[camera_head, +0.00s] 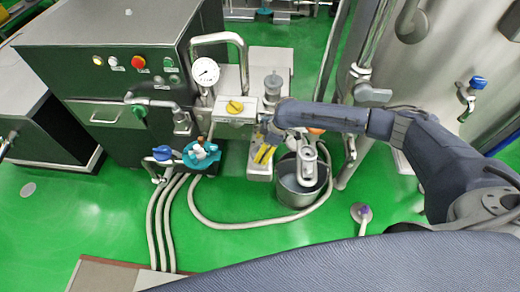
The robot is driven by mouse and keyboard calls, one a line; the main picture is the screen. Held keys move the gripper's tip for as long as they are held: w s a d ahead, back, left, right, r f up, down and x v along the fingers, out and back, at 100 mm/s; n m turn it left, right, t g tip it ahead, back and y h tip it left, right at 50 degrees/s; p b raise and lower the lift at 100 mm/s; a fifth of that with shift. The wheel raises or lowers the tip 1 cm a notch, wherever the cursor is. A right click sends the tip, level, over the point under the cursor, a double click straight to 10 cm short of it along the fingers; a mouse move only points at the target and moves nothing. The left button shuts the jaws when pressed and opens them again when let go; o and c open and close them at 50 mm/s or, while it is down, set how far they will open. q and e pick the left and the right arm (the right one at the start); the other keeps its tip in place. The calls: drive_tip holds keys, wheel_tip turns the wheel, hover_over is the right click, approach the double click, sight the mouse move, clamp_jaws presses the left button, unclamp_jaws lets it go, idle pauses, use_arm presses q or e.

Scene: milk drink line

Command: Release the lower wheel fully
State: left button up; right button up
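My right arm comes in from the right, and its gripper (266,136) points left at the valve unit in the centre. A yellow wheel or handle (264,154) sits low on this unit, just below the gripper tips and partly hidden by them. I cannot tell whether the fingers touch it or are open or shut. A second yellow knob (235,107) sits higher, on a white box to the left of the gripper. A teal round part (202,154) is lower left. My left gripper is not in view.
A metal bucket (300,188) stands below my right forearm. A pressure gauge (205,72) and a bent pipe rise behind the valves. A dark cabinet (110,90) with a red button is at the left. Hoses (165,225) cross the green floor. A steel tank (450,50) is at the right.

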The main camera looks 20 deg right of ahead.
drive_tip(key=v, duration=1.1)
